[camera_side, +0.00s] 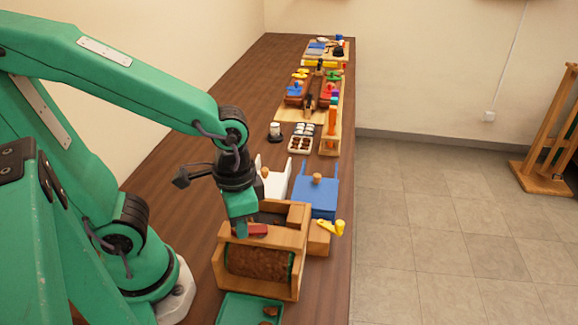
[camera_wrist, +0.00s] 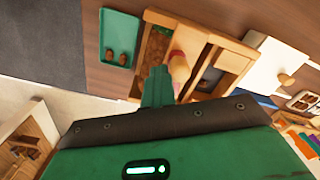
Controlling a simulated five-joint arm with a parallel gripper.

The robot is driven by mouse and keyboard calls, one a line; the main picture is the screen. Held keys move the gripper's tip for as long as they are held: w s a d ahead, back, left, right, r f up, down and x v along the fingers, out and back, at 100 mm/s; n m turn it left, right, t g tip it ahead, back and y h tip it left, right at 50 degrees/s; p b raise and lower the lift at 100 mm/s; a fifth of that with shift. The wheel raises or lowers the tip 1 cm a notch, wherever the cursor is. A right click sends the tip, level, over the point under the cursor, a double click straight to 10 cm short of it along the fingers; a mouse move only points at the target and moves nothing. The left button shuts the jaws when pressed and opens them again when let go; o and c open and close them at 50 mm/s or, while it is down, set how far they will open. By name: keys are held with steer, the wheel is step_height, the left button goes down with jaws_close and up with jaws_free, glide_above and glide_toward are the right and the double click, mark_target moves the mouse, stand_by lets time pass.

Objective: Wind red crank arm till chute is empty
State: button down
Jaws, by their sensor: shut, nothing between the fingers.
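The wooden dispenser frame (camera_side: 222,270) stands on the bench and also shows in the wrist view (camera_wrist: 178,18). It has a brown, soil-like panel at its front. The red crank arm (camera_side: 256,230) lies on its top bar; in the wrist view the red arm with a pale knob (camera_wrist: 180,68) sits right beside my fingertips. My gripper (camera_side: 241,230) points down, shut and empty, at the red arm's left end; it also shows in the wrist view (camera_wrist: 157,80). I cannot tell whether they touch. The chute's contents are not clearly visible.
A green tray (camera_side: 228,309) with a few brown lumps lies before the frame. A yellow crank handle (camera_side: 336,228) juts right. A blue box (camera_side: 316,198) and a white box (camera_side: 275,166) stand behind. More fixtures and cups line the bench further back.

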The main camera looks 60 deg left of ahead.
steer(key=shift+w+a+f, duration=0.1)
steer(key=shift+w+a, duration=0.2)
steer(key=shift+a, duration=0.35)
steer(key=shift+w+a+f, duration=0.1)
steer(key=shift+w+a, duration=0.2)
steer(key=shift+a, duration=0.35)
steer(key=shift+w+a, duration=0.3)
steer(key=shift+a, duration=0.35)
steer(key=shift+w+a, duration=0.3)
steer(key=shift+a, duration=0.05)
steer(key=shift+w+r, duration=0.1)
steer(key=shift+w, duration=0.05)
steer(key=shift+w+d+r, duration=0.1)
steer(key=shift+w+r, duration=0.05)
steer(key=shift+w, duration=1.15)
steer(key=shift+w+d, duration=0.3)
steer(key=shift+w, duration=0.2)
steer(key=shift+w+d, duration=0.3)
steer(key=shift+w, duration=0.2)
